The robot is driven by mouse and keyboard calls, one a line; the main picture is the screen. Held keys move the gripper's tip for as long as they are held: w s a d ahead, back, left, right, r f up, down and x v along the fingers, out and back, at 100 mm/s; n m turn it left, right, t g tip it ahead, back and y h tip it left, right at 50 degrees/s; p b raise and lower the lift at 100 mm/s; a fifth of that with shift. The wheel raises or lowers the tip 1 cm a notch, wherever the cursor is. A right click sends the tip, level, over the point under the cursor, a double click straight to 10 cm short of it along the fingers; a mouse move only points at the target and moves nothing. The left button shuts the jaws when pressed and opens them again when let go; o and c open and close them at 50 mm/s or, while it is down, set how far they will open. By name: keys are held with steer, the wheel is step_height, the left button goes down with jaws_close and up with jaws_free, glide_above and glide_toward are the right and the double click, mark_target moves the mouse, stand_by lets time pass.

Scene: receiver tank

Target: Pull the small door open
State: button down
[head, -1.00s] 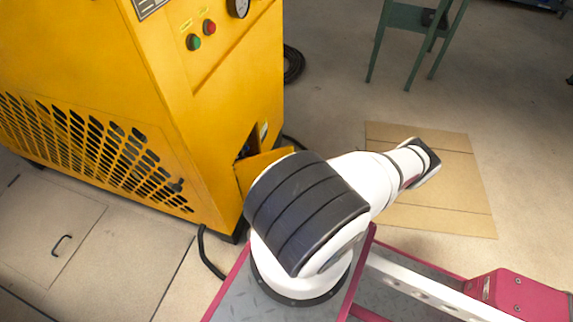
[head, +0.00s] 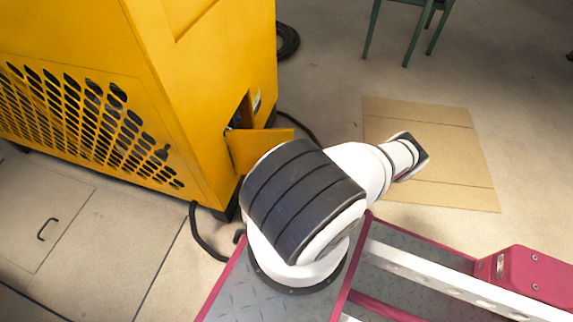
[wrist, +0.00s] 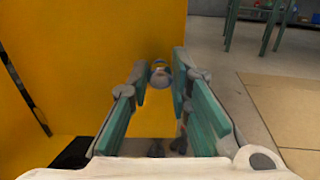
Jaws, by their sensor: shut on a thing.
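The small door (head: 258,146) is a yellow flap low on the corner of the yellow machine. In the head view it stands swung out from its opening (head: 240,113), partly hidden behind my arm. In the wrist view a small round grey knob (wrist: 160,77) sits between the green-padded fingertips of my gripper (wrist: 160,82), in front of a yellow surface (wrist: 150,120). The gripper is shut on the knob. The gripper is hidden behind my arm in the head view.
The yellow machine (head: 190,80) fills the upper left, with a slotted grille. A black cable (head: 203,240) lies by its base. A cardboard sheet (head: 450,165) lies on the floor at right, and a green stand (head: 405,30) is behind it. Floor between them is clear.

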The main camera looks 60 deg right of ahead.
steer(key=shift+s, duration=0.1)
steer(key=c, duration=1.5)
jaws_free()
steer(key=shift+o, duration=0.2)
step_height(320, 180, up, 10)
steer(key=shift+c, duration=0.6)
